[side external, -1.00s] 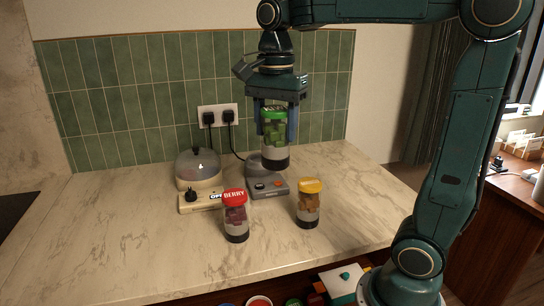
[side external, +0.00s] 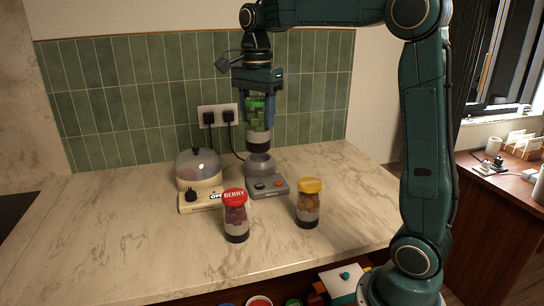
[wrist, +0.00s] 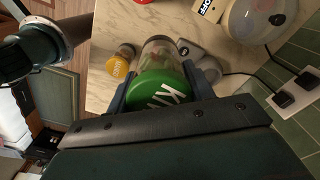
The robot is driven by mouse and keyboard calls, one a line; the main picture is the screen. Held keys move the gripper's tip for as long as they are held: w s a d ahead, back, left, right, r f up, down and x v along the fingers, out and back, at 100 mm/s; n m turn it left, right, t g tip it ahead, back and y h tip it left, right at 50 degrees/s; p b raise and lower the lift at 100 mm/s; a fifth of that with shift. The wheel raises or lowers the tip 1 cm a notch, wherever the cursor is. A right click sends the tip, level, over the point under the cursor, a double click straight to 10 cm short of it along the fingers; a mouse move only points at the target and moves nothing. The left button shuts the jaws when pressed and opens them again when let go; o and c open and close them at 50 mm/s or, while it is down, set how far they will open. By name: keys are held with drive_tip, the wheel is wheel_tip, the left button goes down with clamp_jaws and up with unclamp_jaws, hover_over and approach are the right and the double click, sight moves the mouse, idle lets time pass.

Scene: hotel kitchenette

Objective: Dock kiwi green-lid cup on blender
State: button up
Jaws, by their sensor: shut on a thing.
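The kiwi cup (side external: 259,119) is a clear jar of green pieces with a grey and dark lower end. Its green lid with white letters faces the camera in the wrist view (wrist: 160,92). My gripper (side external: 256,128) is shut on the cup, one finger on each side, and holds it about upright. The grey blender base (side external: 268,188), with an orange and a dark knob, stands on the counter. The cup's lower end is just above the base's round top in the side view. I cannot tell whether they touch.
The red-lid berry cup (side external: 235,216) and the yellow-lid cup (side external: 308,204) stand in front of the blender. A cream cooker with a domed lid (side external: 199,170) is at its left. Plugs and cords (side external: 218,116) are on the tiled wall behind.

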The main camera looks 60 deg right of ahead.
drive_tip(key=w+d+f+m, duration=0.1)
drive_tip(key=w+d+f, duration=0.2)
drive_tip(key=d, duration=0.6)
drive_tip(key=w+d+f+m, duration=0.2)
drive_tip(key=w+d+f, duration=0.2)
drive_tip(key=w+d, duration=0.3)
drive_tip(key=shift+w+d+f, duration=0.25)
drive_tip(key=shift+d+f, duration=0.05)
drive_tip(key=shift+d, duration=0.8)
drive_tip(key=shift+f, duration=0.1)
drive_tip(key=shift+f, duration=2.8)
drive_tip(key=shift+f, duration=0.6)
drive_tip(key=o, duration=0.9)
drive_tip(key=shift+r, duration=0.1)
